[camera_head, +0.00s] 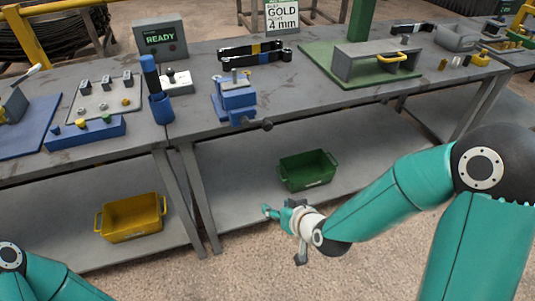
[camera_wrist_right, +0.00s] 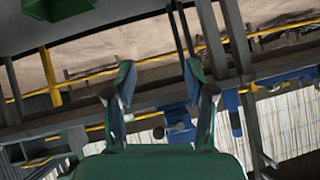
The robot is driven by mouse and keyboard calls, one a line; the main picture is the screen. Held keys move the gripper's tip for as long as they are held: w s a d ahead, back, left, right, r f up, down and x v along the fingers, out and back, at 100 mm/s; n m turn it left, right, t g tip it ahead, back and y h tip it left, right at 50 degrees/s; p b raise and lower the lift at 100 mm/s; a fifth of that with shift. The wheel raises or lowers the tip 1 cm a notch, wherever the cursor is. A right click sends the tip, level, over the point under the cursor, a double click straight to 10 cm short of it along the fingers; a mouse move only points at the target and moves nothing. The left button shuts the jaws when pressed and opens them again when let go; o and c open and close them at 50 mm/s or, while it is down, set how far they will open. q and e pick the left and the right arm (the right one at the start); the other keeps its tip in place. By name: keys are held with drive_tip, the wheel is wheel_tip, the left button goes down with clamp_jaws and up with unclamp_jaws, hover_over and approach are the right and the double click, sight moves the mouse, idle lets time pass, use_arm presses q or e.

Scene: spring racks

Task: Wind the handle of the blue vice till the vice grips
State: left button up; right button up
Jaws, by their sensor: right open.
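The blue vice (camera_head: 236,98) is fixed at the front edge of the grey bench. Its dark handle (camera_head: 262,125) sticks out at the front, toward the lower right. I cannot tell from here whether anything sits between the jaws. My right gripper (camera_head: 276,213) is in front of the bench, below and apart from the handle. In the right wrist view its two fingers (camera_wrist_right: 164,85) stand apart with nothing between them. My left gripper is out of view.
A green bin (camera_head: 307,170) and a yellow bin (camera_head: 131,217) stand on the lower shelf. A blue cup (camera_head: 161,108) is left of the vice; black spring racks (camera_head: 255,53) lie behind it. A screen (camera_head: 160,39) reads READY; a sign (camera_head: 282,15) reads GOLD 4 mm.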

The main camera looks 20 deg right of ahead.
wheel_tip(320, 180, up, 4)
drive_tip(key=w+d+r+t+b, duration=0.1)
drive_tip(key=w+d+t+b, duration=0.1)
drive_tip(key=t+b, duration=0.25)
drive_tip(key=t+h+b, duration=0.2)
drive_tip(key=t+b, duration=0.1)
drive_tip(key=b, duration=0.2)
approach(269, 127)
use_arm(q)
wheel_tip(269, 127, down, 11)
drive_tip(key=p, duration=0.1)
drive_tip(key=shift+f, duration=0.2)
use_arm(e)
drive_tip(key=w, duration=0.9)
drive_tip(key=shift+w+a+f, duration=0.15)
drive_tip(key=shift+w+f, duration=0.05)
drive_tip(key=shift+w, duration=0.1)
